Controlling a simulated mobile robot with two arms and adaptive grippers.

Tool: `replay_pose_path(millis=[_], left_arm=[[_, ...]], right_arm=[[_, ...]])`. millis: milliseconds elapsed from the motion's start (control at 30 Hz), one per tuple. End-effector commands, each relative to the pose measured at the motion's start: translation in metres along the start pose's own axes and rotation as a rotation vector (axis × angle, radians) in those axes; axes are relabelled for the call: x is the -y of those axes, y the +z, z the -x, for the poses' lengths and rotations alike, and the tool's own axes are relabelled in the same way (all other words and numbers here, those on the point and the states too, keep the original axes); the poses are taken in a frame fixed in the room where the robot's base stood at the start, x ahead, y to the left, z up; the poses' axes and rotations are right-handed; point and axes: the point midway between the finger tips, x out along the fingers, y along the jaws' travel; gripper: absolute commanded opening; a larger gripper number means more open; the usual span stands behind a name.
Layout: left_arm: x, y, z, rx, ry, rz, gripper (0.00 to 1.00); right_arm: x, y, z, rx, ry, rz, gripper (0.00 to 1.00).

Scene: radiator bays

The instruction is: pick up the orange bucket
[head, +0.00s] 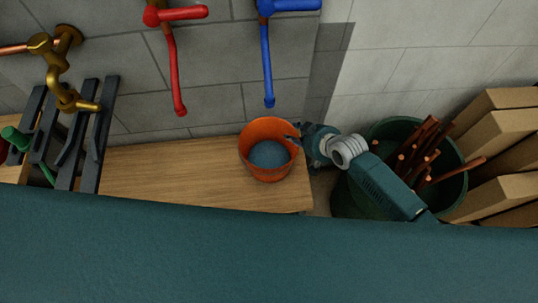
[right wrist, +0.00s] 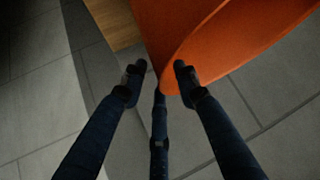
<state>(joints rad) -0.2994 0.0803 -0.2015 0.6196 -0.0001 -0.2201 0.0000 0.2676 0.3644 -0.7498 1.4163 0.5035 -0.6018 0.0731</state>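The orange bucket (head: 266,171) stands upright on the right part of a wooden bench, with a blue-grey surface inside it. My right gripper (head: 294,138) is at the bucket's right rim. In the right wrist view, the bucket's orange wall (right wrist: 215,40) and rim lie just beyond and partly between the fingertips. The right gripper (right wrist: 159,75) is open, its fingers apart with a gap between them. I cannot tell whether a finger touches the rim. My left gripper is not in view.
The wooden bench (head: 170,175) is clear left of the bucket. A dark rack (head: 95,140) stands at its left. Red (head: 172,60) and blue (head: 267,60) taps hang from the wall above. A green bin (head: 395,130) with copper pipes and cardboard boxes (head: 500,140) stand at right.

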Motion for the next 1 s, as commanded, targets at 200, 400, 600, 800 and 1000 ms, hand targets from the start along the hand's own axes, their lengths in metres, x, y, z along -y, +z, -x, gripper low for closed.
replay_pose_path(millis=[200,400,600,800,1000], left_arm=[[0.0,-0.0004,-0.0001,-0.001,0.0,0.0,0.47],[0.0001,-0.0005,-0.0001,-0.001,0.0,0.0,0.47],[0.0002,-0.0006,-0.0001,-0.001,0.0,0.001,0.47],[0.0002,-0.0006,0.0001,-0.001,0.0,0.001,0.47],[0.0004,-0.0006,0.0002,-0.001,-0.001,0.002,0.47]], right_arm=[[0.0001,-0.0001,-0.0038,-0.001,0.0,0.0,0.3],[0.0001,0.0,-0.0036,-0.001,0.0,0.0,0.07],[0.0,0.0003,-0.0036,0.0,0.0,0.0,0.0],[0.0003,-0.0042,-0.0029,-0.009,-0.001,-0.001,0.0],[-0.0004,-0.0057,-0.0003,-0.006,0.001,0.002,0.0]])
